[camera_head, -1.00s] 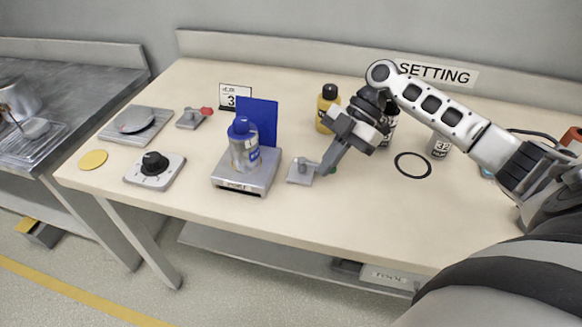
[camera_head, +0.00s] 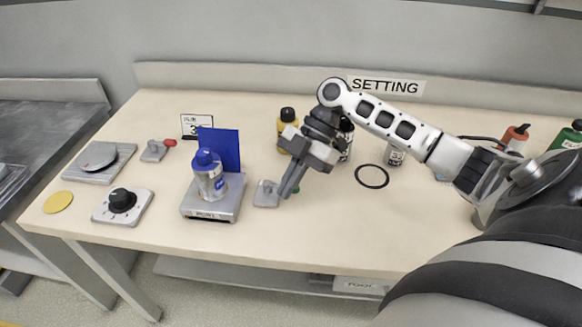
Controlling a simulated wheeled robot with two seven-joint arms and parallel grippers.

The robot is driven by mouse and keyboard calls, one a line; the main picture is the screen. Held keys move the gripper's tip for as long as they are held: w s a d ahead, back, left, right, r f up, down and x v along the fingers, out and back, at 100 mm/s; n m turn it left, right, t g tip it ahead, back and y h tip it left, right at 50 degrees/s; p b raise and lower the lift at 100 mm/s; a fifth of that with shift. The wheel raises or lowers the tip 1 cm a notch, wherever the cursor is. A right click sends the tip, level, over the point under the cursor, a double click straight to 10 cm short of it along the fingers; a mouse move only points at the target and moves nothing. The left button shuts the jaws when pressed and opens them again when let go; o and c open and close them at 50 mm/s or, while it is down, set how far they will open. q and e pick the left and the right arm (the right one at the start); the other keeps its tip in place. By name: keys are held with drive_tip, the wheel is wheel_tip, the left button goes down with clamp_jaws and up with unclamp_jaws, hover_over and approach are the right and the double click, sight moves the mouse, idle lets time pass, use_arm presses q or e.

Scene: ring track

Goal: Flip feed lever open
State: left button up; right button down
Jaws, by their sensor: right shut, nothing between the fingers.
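Two small grey levers on square plates are on the cream table. One lever (camera_head: 266,192) has its plate just left of my right gripper (camera_head: 286,198); a bit of green shows behind the fingers, and the fingers hide most of its arm. The other lever (camera_head: 153,151) has a red knob (camera_head: 170,143) pointing right, at the back left. No label shows which is the feed lever. My right gripper is shut and empty, pointing down close beside the nearer lever; I cannot tell if it touches. My left gripper is not in view.
A grey stand (camera_head: 213,205) holds a blue-capped bottle (camera_head: 209,180) before a blue panel (camera_head: 226,147). A dial box (camera_head: 122,209) is at left. A yellow bottle (camera_head: 286,130) and dark bottle stand behind my gripper. A black ring (camera_head: 372,176) lies right; the front right table is clear.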

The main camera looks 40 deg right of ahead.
drive_tip(key=w+d+r, duration=0.3)
drive_tip(key=d+r, duration=0.1)
drive_tip(key=r, duration=0.1)
drive_tip(key=shift+w+d+r+b, duration=0.2)
drive_tip(key=shift+d+r+b, duration=0.1)
drive_tip(key=shift+b, duration=0.15)
drive_tip(key=shift+s+f, duration=0.1)
